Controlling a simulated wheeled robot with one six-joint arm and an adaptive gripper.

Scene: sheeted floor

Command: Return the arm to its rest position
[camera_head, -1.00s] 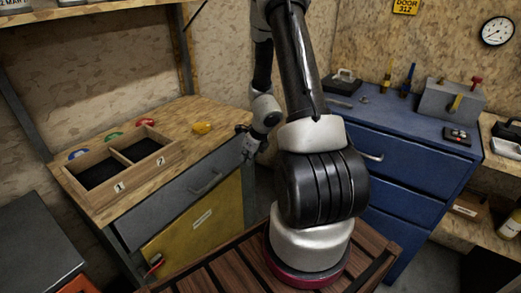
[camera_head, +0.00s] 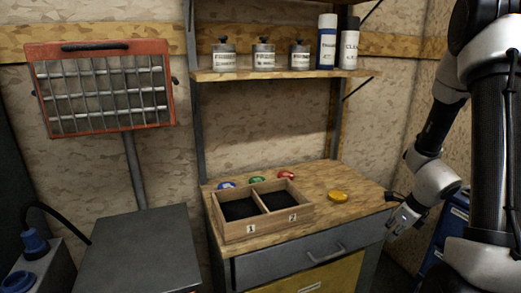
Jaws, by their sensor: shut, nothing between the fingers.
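My arm stands at the right edge of the view, with its upper part cut off by the frame. My gripper (camera_head: 402,219) hangs at the lower end of the wrist, beside the right front corner of the wooden workbench (camera_head: 345,178). It is shut and empty, and its fingertips are small in this view. It appears apart from the bench, though the exact gap cannot be told.
On the bench are a two-compartment wooden box (camera_head: 262,228), a yellow object (camera_head: 337,196), and blue (camera_head: 226,185), green (camera_head: 257,180) and red (camera_head: 286,175) ones. A shelf (camera_head: 290,73) holds cans. A grey cabinet (camera_head: 140,255) and a red-framed heater (camera_head: 104,88) stand left.

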